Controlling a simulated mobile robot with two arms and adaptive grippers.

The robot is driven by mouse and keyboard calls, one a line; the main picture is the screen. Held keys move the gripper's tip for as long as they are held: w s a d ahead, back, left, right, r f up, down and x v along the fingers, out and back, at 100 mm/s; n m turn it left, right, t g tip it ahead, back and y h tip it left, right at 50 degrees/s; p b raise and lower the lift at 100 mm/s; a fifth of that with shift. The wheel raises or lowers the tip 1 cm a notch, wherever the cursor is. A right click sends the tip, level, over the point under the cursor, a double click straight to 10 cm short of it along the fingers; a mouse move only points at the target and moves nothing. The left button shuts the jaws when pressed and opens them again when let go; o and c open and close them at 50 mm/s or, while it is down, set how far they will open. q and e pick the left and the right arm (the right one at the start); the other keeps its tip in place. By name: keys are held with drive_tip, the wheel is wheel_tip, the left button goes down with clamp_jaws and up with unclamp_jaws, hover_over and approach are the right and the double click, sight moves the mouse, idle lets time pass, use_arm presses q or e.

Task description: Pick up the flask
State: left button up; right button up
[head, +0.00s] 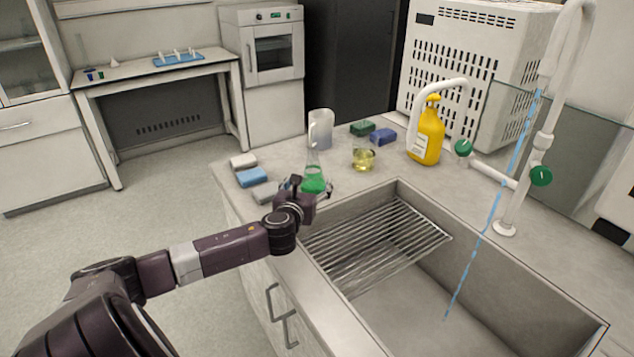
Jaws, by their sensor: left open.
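A clear conical flask (314,180) with green liquid stands upright on the counter, just left of the sink's back corner. My left gripper (311,188) is at the flask, its open fingers low around or in front of the green part. I cannot tell whether the fingers touch the glass. The gripper body hides part of the flask's base. My right gripper is not in view.
A pitcher (321,128) stands close behind the flask, and a beaker of yellow liquid (363,159) to its right. Sponges (252,177) lie to the left. A yellow bottle (427,134) stands farther right. The sink (470,262) has a wire rack (378,245) and a running tap (548,130).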

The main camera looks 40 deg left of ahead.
sight(311, 177)
use_arm(q)
drive_tip(key=shift+x, duration=3.4)
drive_tip(key=shift+s+a, duration=0.1)
drive_tip(key=shift+a, duration=0.1)
drive_tip(key=shift+c, duration=0.4)
drive_tip(key=c, duration=1.2)
